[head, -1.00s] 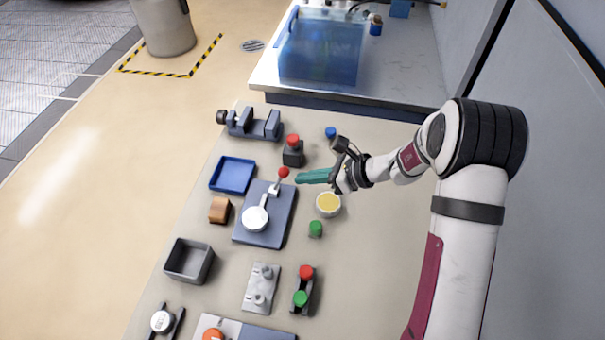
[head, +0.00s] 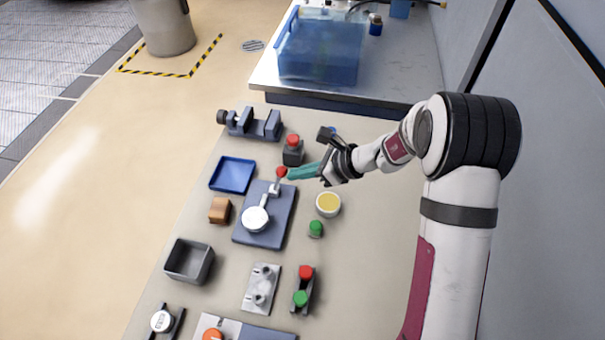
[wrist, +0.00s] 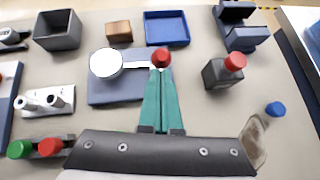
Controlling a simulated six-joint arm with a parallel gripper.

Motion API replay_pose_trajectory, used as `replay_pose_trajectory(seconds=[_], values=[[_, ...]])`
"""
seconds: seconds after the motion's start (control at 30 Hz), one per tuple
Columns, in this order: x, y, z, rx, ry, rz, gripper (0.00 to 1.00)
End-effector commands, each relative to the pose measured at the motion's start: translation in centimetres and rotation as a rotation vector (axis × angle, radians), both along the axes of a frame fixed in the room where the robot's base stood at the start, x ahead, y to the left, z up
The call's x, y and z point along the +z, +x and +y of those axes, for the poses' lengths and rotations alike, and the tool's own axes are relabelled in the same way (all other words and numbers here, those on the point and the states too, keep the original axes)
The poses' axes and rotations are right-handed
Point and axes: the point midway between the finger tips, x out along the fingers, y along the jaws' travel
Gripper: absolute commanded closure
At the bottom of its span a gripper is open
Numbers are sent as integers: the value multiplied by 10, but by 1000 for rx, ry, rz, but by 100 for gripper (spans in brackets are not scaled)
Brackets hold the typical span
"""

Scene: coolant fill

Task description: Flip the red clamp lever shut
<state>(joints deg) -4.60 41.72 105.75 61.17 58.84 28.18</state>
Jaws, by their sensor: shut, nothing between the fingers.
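The clamp lever has a red knob (head: 281,172) and stands up from a clamp on a blue-grey plate (head: 265,232). A round white disc (head: 255,219) on an arm is part of the same plate assembly. My gripper (head: 292,173) has teal fingers, shut and empty, with the tips right beside the red knob on its right side. In the wrist view the red knob (wrist: 162,57) sits at the fingertips (wrist: 160,72). I cannot tell whether they touch. The lower part of the lever is partly hidden behind the fingers in the wrist view.
A blue tray (head: 232,175), a wooden block (head: 220,210) and a grey vise (head: 252,123) lie around the plate. A yellow-filled cup (head: 328,204) and a green knob (head: 316,229) are to the right.

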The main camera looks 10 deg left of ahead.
Motion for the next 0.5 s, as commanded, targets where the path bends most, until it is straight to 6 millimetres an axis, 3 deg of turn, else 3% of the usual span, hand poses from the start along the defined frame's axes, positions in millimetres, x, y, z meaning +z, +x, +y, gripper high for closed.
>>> replay_pose_trajectory(seconds=[0.5], values=[[19,0,41,8,-358,-11,100]])
